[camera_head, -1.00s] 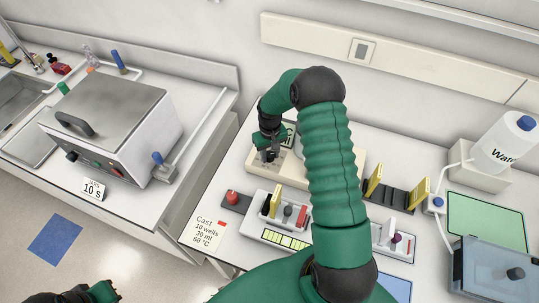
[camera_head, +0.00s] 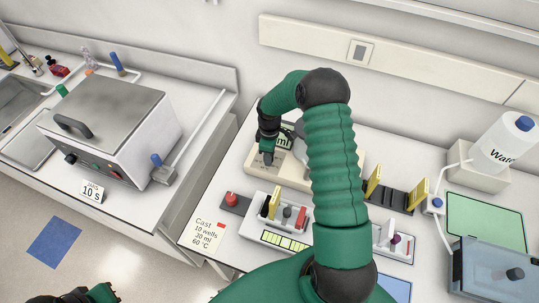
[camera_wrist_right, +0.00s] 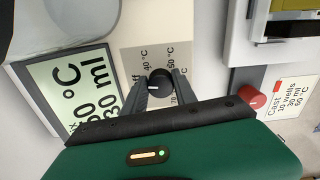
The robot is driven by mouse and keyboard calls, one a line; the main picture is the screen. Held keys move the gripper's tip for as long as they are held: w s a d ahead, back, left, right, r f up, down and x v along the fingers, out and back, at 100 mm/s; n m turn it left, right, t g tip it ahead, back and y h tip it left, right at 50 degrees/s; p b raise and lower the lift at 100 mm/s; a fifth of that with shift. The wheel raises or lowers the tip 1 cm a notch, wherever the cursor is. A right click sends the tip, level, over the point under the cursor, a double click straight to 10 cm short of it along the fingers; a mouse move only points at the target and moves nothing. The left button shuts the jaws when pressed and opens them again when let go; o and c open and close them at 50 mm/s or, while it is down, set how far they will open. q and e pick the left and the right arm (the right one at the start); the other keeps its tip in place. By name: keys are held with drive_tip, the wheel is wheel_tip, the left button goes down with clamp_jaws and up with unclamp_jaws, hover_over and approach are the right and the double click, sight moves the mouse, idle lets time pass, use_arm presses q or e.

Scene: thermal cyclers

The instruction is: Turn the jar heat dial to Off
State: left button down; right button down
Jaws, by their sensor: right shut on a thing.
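The heat dial (camera_wrist_right: 159,82) is a small black knob with a white mark on its left side in the right wrist view. Printed labels surround it: part of "Off" at its left, 40 °C and 50 °C above, and a partly hidden 70 at its lower right. Whether the mark lines up exactly with a label I cannot tell. My right gripper (camera_wrist_right: 158,92) has a finger on each side of the dial and is shut on it. In the head view my right gripper (camera_head: 267,157) hides the dial. My left gripper (camera_head: 102,293) is partly cut off at the bottom left.
A screen (camera_wrist_right: 75,88) reading "°C" and "30 ml" stands beside the dial. A casting station with a red knob (camera_head: 232,198) and a Cast card (camera_head: 206,237) lies in front. A lidded steel bath (camera_head: 110,125) stands on the left bench. A water bottle (camera_head: 505,143) stands right.

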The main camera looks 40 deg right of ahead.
drive_tip(key=shift+w+d+r+n, duration=0.1)
drive_tip(key=shift+w+r+n, duration=0.15)
drive_tip(key=shift+n, duration=0.45)
drive_tip(key=c, duration=1.3)
unclamp_jaws()
drive_tip(key=shift+o, duration=1.2)
drive_tip(key=shift+f, duration=0.1)
drive_tip(key=shift+o, duration=0.3)
drive_tip(key=shift+f, duration=0.1)
